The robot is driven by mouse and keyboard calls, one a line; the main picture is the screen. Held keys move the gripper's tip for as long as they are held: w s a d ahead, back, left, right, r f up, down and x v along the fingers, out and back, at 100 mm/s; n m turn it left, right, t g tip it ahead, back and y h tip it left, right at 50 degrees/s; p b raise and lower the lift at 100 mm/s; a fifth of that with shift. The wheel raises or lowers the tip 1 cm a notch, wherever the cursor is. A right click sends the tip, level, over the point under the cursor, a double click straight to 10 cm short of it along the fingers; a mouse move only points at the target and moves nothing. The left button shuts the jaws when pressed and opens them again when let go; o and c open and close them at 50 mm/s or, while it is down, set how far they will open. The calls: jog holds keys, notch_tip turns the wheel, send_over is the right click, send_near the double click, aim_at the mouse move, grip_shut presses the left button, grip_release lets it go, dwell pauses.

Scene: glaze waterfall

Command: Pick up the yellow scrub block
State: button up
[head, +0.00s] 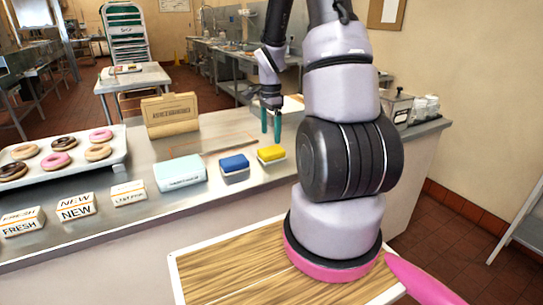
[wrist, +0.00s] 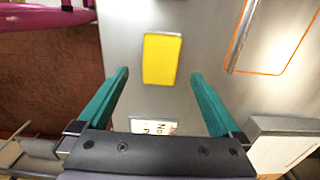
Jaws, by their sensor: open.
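The yellow scrub block (head: 271,153) lies on the steel counter, to the right of a blue block (head: 235,163) in the head view. In the wrist view the yellow scrub block (wrist: 161,59) shows from above, beyond the fingertips and roughly midway between them. My gripper (head: 271,136) has green fingers and points down above the counter, just behind the yellow block in the head view. In the wrist view my gripper (wrist: 160,73) is open with nothing between its fingers.
A light-blue pack (head: 181,172) and small label signs (head: 76,207) stand left on the counter (head: 150,220). A donut tray (head: 118,150) is farther left, and a cardboard box (head: 170,115) stands behind. A metal container (head: 397,107) is at the right end.

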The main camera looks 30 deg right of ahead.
aim_at(272, 150)
jog(key=f, duration=0.8)
jog(key=shift+w+d, duration=0.1)
jog(key=shift+d, duration=0.15)
jog(key=shift+r, duration=0.1)
jog(key=c, duration=1.2)
notch_tip(272, 150, up, 10)
